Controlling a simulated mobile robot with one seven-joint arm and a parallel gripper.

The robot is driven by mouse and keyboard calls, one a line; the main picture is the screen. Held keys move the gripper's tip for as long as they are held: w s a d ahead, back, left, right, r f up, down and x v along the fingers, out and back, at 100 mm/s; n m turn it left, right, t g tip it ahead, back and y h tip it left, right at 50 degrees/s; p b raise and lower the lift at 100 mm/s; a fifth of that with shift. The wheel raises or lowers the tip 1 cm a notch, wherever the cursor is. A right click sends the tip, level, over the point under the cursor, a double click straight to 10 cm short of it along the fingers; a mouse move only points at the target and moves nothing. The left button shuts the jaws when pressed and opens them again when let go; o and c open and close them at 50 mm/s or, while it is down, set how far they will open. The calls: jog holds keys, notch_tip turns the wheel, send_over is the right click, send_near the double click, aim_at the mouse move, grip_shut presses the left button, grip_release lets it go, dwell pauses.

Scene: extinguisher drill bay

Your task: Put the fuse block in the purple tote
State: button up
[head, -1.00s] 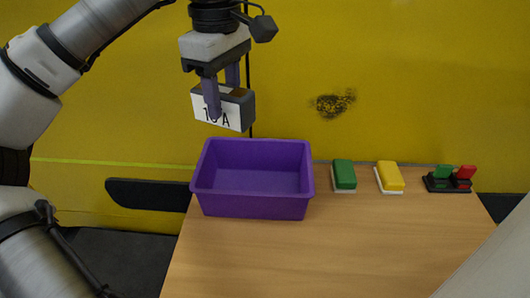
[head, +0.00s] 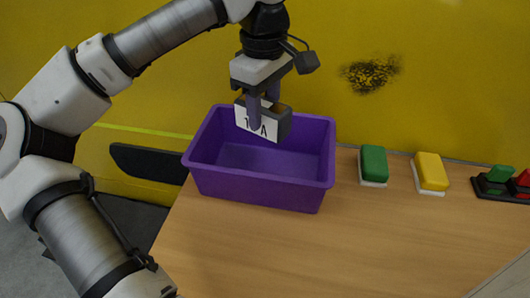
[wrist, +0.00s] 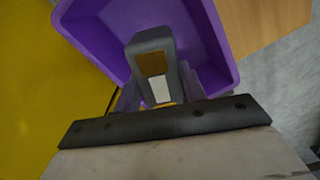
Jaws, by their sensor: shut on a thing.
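The fuse block (head: 283,122) is a dark grey block with a white face bearing black lettering, partly hidden by a finger. My gripper (head: 263,116) is shut on it, pointing down. In the head view the block hangs over the back part of the purple tote (head: 258,194), its lower edge seen against the tote's inside. The tote is an open, empty-looking bin on the table. In the wrist view the fuse block (wrist: 152,65) sits between my fingers, with the purple tote (wrist: 85,38) beyond it. Whether the block is below the rim I cannot tell.
On the wooden table (head: 330,255), right of the tote, are a green block (head: 374,163), a yellow block (head: 431,172) and a dark holder with green and red pieces (head: 503,184). A yellow wall (head: 440,60) stands close behind. The table front is clear.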

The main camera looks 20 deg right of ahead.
notch_tip(320, 180, down, 12)
jog(key=shift+f+p, duration=0.25)
jog(key=shift+p, duration=0.05)
jog(key=shift+f, duration=0.2)
jog(key=o, duration=1.1)
jog(key=shift+r, duration=0.1)
jog(key=shift+r, duration=0.25)
notch_tip(320, 180, up, 12)
jog(key=shift+f+b, duration=0.15)
jog(key=shift+b, duration=0.35)
